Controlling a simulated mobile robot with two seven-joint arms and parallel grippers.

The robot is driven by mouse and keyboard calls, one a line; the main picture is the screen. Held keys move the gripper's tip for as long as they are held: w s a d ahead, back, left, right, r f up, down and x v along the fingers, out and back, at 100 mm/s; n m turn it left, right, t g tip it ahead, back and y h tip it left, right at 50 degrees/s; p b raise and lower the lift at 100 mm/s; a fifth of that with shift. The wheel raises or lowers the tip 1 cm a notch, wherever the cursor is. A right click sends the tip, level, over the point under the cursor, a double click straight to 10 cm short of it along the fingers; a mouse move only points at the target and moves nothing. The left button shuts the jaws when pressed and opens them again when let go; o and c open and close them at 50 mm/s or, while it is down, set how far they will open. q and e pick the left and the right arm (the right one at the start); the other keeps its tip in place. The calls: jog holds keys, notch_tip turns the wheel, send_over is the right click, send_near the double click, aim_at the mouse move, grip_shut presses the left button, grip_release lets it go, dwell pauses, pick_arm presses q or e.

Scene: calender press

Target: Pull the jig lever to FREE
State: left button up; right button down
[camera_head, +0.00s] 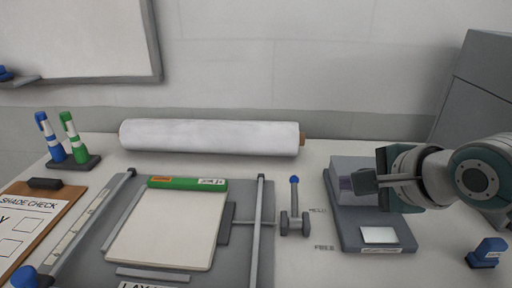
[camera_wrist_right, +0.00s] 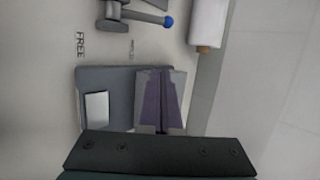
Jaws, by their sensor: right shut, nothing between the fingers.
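The jig lever (camera_head: 295,200) has a grey arm with a blue knob and points toward the back of the table from its grey pivot. The label FREE (camera_head: 324,247) is printed to the right and nearer the front; another label, probably HOLD (camera_head: 318,211), lies beyond it. In the right wrist view the lever (camera_wrist_right: 140,15) is at the top, with the word FREE (camera_wrist_right: 80,44) at left. My right gripper (camera_head: 362,182) is shut and empty, right of the lever and apart from it, above a grey fixture. My left gripper is out of view.
The grey fixture (camera_head: 375,228) with a pale plate stands right of the lever. The jig board (camera_head: 90,240) holding a white sheet lies left of it. A white roll (camera_head: 210,137) lies behind. A blue stamp-like object (camera_head: 487,252) is at far right.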

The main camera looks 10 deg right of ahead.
aim_at(295, 200)
jog(key=shift+w+f, duration=0.15)
jog(key=shift+w, duration=0.05)
jog(key=shift+s, duration=0.2)
jog(key=b+x, duration=0.5)
jog(key=x, duration=0.5)
jog(key=shift+f, duration=0.15)
jog(key=a, duration=0.1)
jog(key=a+r+p, duration=0.1)
jog(key=a+p, duration=0.1)
jog(key=shift+s+r, duration=0.25)
jog(key=shift+r, duration=0.15)
jog(key=shift+s+a+p, duration=0.1)
jog(key=shift+a+p, duration=0.2)
jog(key=shift+a, duration=0.05)
